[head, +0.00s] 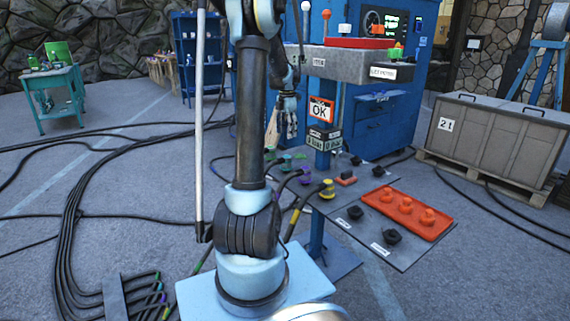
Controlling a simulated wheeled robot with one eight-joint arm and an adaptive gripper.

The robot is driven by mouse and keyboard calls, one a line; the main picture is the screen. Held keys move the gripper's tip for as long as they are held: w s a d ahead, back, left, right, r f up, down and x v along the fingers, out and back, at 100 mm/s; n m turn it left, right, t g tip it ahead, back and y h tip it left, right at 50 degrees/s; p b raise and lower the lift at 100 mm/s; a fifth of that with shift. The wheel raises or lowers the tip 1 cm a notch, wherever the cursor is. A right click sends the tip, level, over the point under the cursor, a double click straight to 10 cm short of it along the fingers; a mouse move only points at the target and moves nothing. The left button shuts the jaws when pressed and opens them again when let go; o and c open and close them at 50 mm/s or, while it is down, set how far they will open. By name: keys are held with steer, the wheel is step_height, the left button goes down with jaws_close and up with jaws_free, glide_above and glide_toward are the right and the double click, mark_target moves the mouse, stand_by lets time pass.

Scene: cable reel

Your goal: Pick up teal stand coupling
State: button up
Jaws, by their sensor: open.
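Several small green-to-teal couplings lie on the floor panel just right of my dark arm link, partly hidden by it. The teal stand coupling appears to be one of them (286,159), but they are too small to tell apart surely. My gripper (290,132) shows small beyond my arm link, pointing down above and behind these couplings, apart from them as far as I can see. It is open and nothing shows in it.
A purple coupling (304,177) and a yellow coupling (327,189) with cables stand nearby. An orange tray (407,213) lies to the right. Black cables (75,215) cover the left floor. A grey crate (490,140) stands far right.

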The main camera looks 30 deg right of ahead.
mark_target(286, 156)
steer(key=f, duration=1.5)
steer(key=shift+s+a+f, duration=0.1)
steer(key=shift+a, duration=0.1)
steer(key=c, duration=1.3)
